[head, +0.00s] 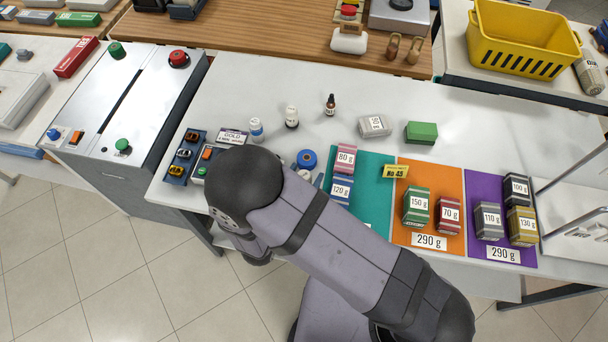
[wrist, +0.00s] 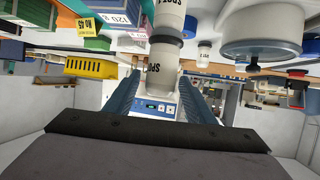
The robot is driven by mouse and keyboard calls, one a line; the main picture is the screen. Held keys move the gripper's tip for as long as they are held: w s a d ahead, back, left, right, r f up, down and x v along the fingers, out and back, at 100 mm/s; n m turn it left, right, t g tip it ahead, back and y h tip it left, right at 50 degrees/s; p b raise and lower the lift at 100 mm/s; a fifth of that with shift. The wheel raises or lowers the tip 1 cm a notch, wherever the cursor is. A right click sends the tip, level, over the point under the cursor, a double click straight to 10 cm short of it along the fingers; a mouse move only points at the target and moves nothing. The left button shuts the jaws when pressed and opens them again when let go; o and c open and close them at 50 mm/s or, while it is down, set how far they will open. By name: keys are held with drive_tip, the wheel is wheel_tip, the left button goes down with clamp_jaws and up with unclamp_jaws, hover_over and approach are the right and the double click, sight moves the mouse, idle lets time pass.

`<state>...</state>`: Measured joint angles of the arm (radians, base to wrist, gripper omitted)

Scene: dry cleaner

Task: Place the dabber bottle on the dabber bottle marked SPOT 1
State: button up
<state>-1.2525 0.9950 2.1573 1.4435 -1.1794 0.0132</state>
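In the wrist view, which is upside down, a white dabber bottle (wrist: 163,58) sits between the blue fingers of my gripper (wrist: 160,84). The fingers appear closed on its sides, and its label reads SPOT with the number unclear. In line with it, at the top edge of the picture, is another white bottle labelled SPOT 1 (wrist: 172,14). The two meet at a grey band, and I cannot tell whether they touch. In the head view my arm hides the gripper and both bottles.
White bottles (head: 256,128) (head: 291,118) and a brown dropper bottle (head: 331,105) stand behind my arm. A blue roll (head: 307,159) lies beside it. Striped weight boxes (head: 416,207) stand on coloured mats to the right. The white tabletop (head: 240,92) is clear at the back.

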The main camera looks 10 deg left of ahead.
drive_tip(key=shift+r, duration=0.1)
drive_tip(key=shift+r, duration=0.2)
drive_tip(key=shift+s+a, duration=0.15)
drive_tip(key=shift+s, duration=0.2)
drive_tip(key=b+v, duration=0.3)
drive_tip(key=v, duration=0.8)
drive_tip(key=shift+r, duration=0.15)
